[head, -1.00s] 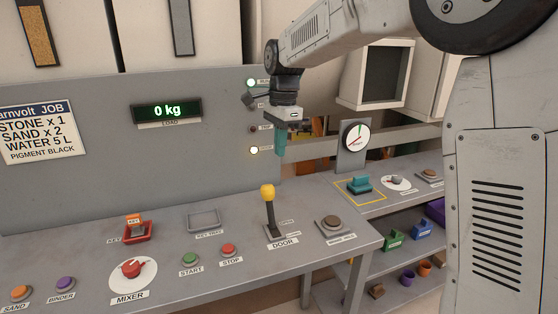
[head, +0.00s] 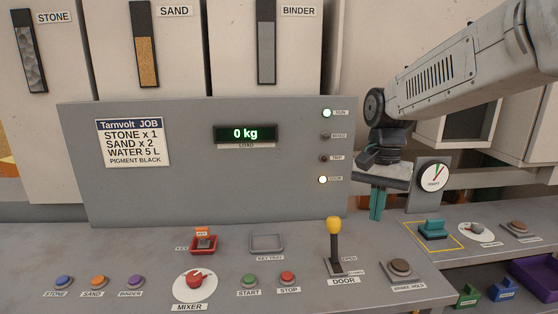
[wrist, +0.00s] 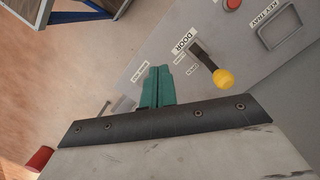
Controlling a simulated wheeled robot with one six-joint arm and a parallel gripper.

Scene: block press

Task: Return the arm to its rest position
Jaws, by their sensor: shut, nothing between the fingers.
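My gripper (head: 377,205) hangs at the end of my arm, right of the grey control panel, with its teal fingers pointing down above the bench. The fingers are together and hold nothing. In the wrist view the teal fingers (wrist: 157,88) show at the middle, over the bench near the DOOR label. The yellow-knobbed door lever (head: 334,228) stands upright to the left of my gripper, apart from it. The lever's yellow knob also shows in the wrist view (wrist: 223,78).
The bench holds a red mixer knob (head: 194,281), a key in a red holder (head: 203,242), an empty key tray (head: 267,243) and several buttons. A round gauge (head: 433,176) stands right of my gripper, behind a teal block (head: 432,229). The display (head: 245,134) reads 0 kg.

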